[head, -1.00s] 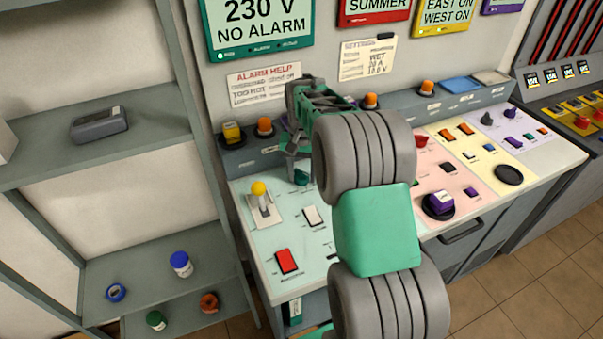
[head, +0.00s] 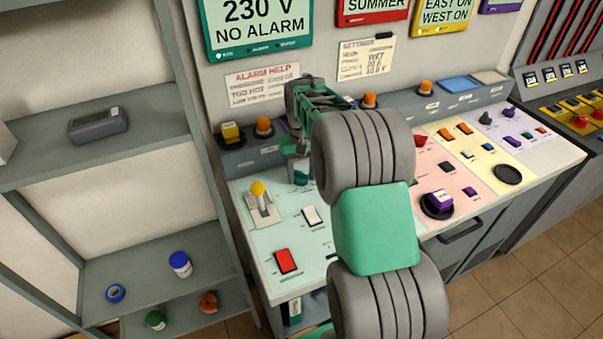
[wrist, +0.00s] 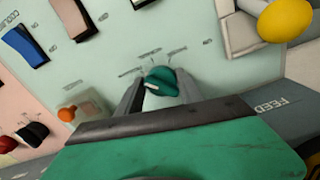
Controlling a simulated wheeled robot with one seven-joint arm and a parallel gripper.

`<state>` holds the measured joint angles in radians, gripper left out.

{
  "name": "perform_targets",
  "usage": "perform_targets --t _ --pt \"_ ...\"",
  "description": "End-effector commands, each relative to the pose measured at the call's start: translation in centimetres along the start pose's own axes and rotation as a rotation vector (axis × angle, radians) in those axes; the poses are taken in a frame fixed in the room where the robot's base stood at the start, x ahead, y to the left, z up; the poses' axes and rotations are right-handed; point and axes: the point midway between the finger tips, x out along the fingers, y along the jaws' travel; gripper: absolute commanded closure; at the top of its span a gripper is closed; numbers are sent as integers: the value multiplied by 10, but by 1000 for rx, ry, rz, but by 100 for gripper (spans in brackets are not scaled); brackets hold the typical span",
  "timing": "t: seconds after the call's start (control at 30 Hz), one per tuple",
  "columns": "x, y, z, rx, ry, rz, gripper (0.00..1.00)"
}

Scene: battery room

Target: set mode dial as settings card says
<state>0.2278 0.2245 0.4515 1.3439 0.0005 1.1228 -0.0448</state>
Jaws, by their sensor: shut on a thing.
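The mode dial is a teal knob (wrist: 161,82) with a white pointer mark. It sits on the pale green panel, with small labels around it that are too blurred to read. It also shows in the head view (head: 301,178), partly behind my gripper. My gripper (wrist: 158,92) is shut on the dial, with one grey finger on each side. The settings card (head: 366,58) is on the wall behind the console. Its heading reads SETTINGS, with a line that looks like WET and figures below that are hard to read now.
A yellow-knobbed lever (head: 259,190) stands left of the dial. A white rocker switch (head: 311,216) and a red one (head: 286,260) are nearer the front. Orange lamps (head: 264,126) line the back ledge. A shelf (head: 150,140) stands at the left.

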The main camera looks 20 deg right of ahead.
Motion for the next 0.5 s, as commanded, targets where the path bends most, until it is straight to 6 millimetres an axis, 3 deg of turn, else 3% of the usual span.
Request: perform_targets --t 0.03,0.07,0.3,0.5 --pt "-5 -2 -4 -6 15 -1 97" --pt "-5 -2 -4 -6 15 -1 55" --pt "-3 1 -2 1 7 -1 37" --pt "-2 2 -1 3 4 0 37"
